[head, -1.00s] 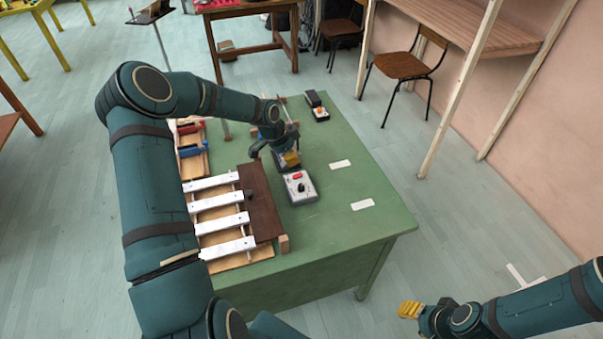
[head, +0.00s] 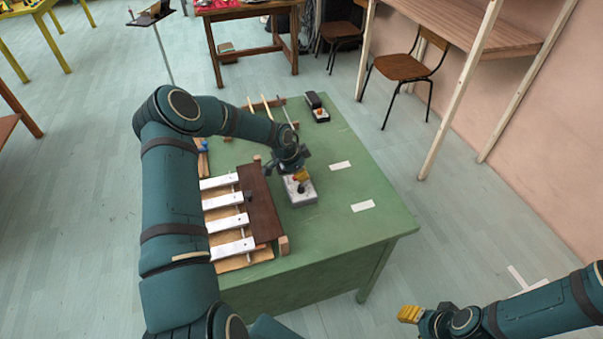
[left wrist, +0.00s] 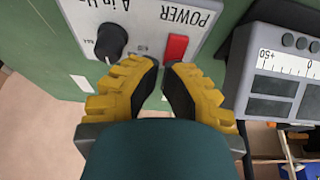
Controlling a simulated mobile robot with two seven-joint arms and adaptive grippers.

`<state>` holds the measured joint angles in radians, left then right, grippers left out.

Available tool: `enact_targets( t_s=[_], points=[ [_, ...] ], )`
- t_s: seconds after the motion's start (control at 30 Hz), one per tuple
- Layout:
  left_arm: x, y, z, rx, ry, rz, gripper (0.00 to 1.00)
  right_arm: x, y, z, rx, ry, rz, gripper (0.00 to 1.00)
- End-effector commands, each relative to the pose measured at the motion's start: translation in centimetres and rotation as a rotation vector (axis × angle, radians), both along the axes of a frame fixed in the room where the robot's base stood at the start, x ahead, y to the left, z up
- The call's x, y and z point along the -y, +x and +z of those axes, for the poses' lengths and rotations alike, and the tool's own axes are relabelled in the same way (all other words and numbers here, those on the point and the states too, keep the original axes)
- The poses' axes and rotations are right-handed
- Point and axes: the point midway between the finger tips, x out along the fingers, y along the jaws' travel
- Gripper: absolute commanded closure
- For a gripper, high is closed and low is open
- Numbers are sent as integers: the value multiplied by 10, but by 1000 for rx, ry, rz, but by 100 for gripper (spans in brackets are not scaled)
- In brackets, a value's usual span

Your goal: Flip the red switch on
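The grey power box (head: 303,197) stands on the green table. In the left wrist view its top (left wrist: 145,22) has "POWER" lettering, a black knob (left wrist: 111,41) and the red switch (left wrist: 176,47). My left gripper (left wrist: 161,68) has its yellow fingertips almost together, with nothing held, just beside the near end of the switch. I cannot tell whether they touch it. In the head view the left gripper (head: 301,176) is over the box and hides the switch. My right gripper (head: 410,313) is off the table at the lower right; its finger gap is not clear.
A wooden chime set with white bars (head: 222,215) lies left of the box. A grey meter box (left wrist: 281,75) is near the gripper. A black pedal (head: 317,106) stands farther back. White labels (head: 362,206) lie on clear green table (head: 340,225) to the right.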

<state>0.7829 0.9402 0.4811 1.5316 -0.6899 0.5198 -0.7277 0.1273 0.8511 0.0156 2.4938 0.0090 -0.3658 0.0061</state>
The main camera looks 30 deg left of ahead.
Motion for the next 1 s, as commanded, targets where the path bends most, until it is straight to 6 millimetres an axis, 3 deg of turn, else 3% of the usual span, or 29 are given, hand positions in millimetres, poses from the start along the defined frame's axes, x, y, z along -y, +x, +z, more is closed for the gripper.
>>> enact_targets(
  t_s=[0.27,1.0],
  points=[
    [5,5,-11,-85,76,-6,100,-1,-4,-15,-9,2,7,53],
    [-8,-10,-3,-82,67,-1,100,-1,-3,-6,-8,2,6,53]
  ],
)
